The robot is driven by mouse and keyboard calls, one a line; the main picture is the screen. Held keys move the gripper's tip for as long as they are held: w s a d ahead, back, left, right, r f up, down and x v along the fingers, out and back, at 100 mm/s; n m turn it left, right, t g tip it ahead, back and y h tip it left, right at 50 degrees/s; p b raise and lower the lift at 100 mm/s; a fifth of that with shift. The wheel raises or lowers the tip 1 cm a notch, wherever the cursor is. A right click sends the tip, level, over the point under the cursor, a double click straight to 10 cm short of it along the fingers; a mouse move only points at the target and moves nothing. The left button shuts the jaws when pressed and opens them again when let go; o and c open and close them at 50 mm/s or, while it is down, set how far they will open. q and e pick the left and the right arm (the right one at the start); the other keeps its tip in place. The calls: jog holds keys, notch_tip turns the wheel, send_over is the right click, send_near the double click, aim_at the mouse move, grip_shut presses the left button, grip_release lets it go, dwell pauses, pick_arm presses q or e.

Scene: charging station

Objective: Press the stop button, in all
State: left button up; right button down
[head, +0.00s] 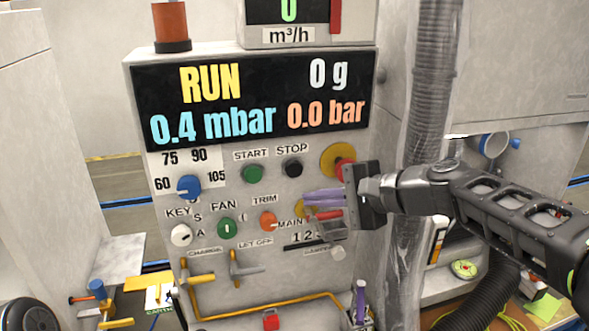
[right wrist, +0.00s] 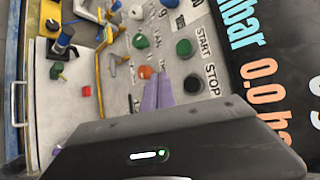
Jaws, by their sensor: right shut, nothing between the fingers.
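The stop button (head: 293,167) is a round black knob under the STOP label on the grey panel (head: 350,230). It also shows in the right wrist view (right wrist: 193,86), just right of the fingertips. The green start button (head: 252,173) is to its left. My right gripper (head: 306,197) comes in from the right with its purple fingers shut and empty. Its tips are below and slightly right of the stop button in the head view, apart from it; their distance from the panel is hard to judge. The fingers also show in the right wrist view (right wrist: 158,92). My left gripper is out of view.
The display (head: 250,95) reads RUN, 0.4 mbar, 0.0 bar and 0 g. A red knob on a yellow disc (head: 335,157) is close beside my right gripper. An orange trim knob (head: 267,220) and green fan knob (head: 227,228) are below. A ribbed hose (head: 434,80) runs down on the right.

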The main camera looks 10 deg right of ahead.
jog(key=p, duration=0.4)
send_near(289, 176)
jog(key=a+f, duration=0.2)
jog(key=a, duration=0.2)
jog(key=shift+w+d+f, duration=0.1)
jog(key=shift+w+f, duration=0.05)
jog(key=shift+w, duration=0.4)
jog(key=shift+w+f, duration=0.1)
jog(key=shift+w, duration=0.5)
jog(key=shift+w, duration=0.1)
dwell(0.5)
jog(key=shift+w, duration=0.3)
jog(key=shift+w+p, duration=0.35)
jog(key=shift+w, duration=0.15)
dwell(0.7)
jog(key=shift+s, duration=0.1)
jog(key=shift+s+b, duration=0.7)
jog(key=shift+s, duration=0.1)
